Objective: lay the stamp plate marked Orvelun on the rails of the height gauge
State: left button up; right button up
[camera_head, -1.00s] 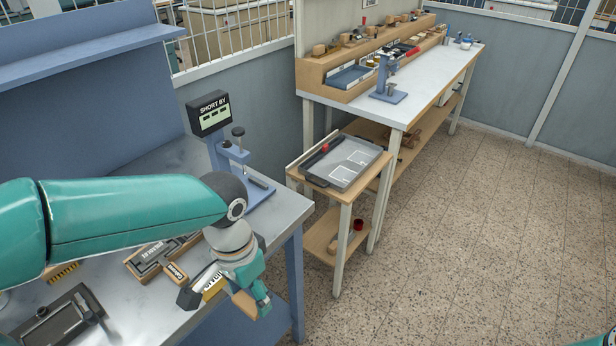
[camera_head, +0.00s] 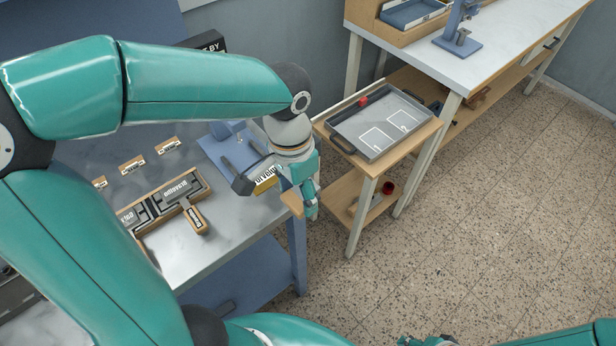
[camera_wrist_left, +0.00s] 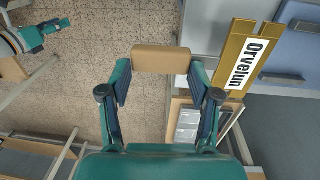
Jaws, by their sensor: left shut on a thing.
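The stamp plate marked Orvelun (camera_wrist_left: 240,62) is a brass plate with a white label, at upper right in the left wrist view. In the head view, its label shows partly (camera_head: 265,182) beside my left gripper (camera_head: 303,196). The gripper is shut on the plate's tan wooden handle (camera_wrist_left: 163,60), held in the air near the bench's right edge. The height gauge's blue base (camera_head: 226,150) lies just behind the plate; my left arm hides most of its column and display. The rails cannot be made out clearly. My right gripper (camera_wrist_left: 42,30) shows small, its jaws unclear.
The steel-topped bench (camera_head: 185,248) carries a wooden holder (camera_head: 148,224) with other marked plates and several small labelled blocks. Right of it, a side stand holds a grey tray (camera_head: 370,150) with a red object. A long white workbench (camera_head: 505,48) stands behind.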

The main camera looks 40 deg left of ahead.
dwell(0.3)
pick_arm(q)
jog(key=shift+w+a, duration=0.1)
jog(key=shift+a, duration=0.1)
jog(key=shift+w+a+f, duration=0.1)
jog(key=shift+w+a, duration=0.3)
jog(key=shift+a, duration=1.1)
jog(key=shift+w+a+f, duration=0.15)
jog(key=shift+w+a, duration=0.25)
jog(key=shift+a, duration=1.1)
jog(key=shift+w+a+f, duration=0.1)
jog(key=shift+w+a, duration=0.3)
jog(key=shift+a, duration=1.1)
jog(key=shift+a+f, duration=0.15)
jog(key=shift+f, duration=0.1)
jog(key=shift+f+b, duration=0.5)
jog(key=shift+f, duration=0.2)
